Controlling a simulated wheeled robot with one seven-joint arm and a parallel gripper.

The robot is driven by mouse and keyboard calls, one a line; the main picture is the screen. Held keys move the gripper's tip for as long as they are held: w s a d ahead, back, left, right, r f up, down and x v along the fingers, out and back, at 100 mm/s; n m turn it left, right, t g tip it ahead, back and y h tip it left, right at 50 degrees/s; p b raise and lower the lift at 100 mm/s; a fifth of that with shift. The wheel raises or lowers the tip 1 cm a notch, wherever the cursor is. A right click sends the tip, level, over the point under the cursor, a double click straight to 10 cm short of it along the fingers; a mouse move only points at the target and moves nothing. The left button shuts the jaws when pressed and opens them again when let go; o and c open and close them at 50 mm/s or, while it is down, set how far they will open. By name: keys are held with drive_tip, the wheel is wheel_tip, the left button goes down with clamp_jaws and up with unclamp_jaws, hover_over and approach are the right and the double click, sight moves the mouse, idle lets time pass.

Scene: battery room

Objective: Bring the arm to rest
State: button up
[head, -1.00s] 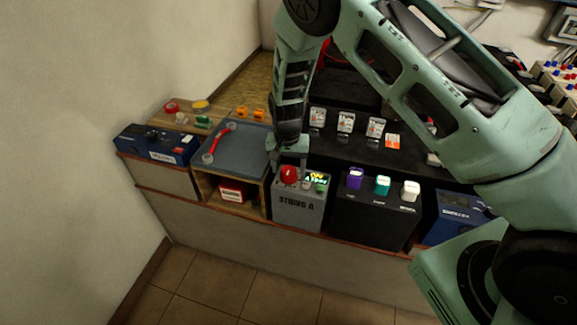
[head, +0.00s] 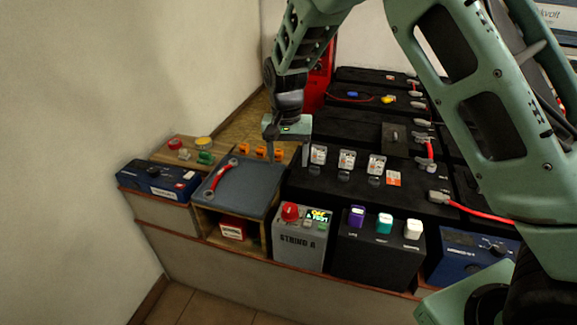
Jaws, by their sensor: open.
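My green arm reaches in from the right, and its forearm hangs down over the bench. My gripper (head: 287,158) is open and empty, its fingers pointing down above the back right corner of the blue-grey mat (head: 245,190). The grey "STRING A" box (head: 300,242) with its red knob (head: 290,212) and small lit display (head: 318,217) stands below and to the right of the gripper, apart from it. A red-handled wrench (head: 222,181) lies on the mat's left side.
A black box with purple, teal and white plugs (head: 385,218) stands right of the grey box. Blue units (head: 158,182) and (head: 470,254) stand at either end. Black batteries (head: 345,180) with clear-covered switches fill the bench behind. Orange clips (head: 260,152) sit behind the mat. Open floor lies in front.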

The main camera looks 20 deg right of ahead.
drive_tip(key=shift+r, duration=0.15)
idle(0.3)
drive_tip(key=s+a+r+n+y+p, duration=0.1)
drive_tip(key=s+a+r+n, duration=0.3)
drive_tip(key=s, duration=0.5)
drive_tip(key=s+a+r+n+y+p, duration=0.1)
drive_tip(key=s+a+r+n, duration=0.1)
drive_tip(key=s+a+r, duration=0.35)
drive_tip(key=s+d+r+n+p, duration=0.1)
drive_tip(key=s+d+n, duration=0.1)
drive_tip(key=s, duration=0.7)
drive_tip(key=s+d+r+n+h+p, duration=0.1)
drive_tip(key=s+n, duration=0.3)
drive_tip(key=s, duration=0.6)
drive_tip(key=shift+s+d+r+n, duration=0.15)
drive_tip(key=shift+d+r+n, duration=0.25)
drive_tip(key=shift+r, duration=0.1)
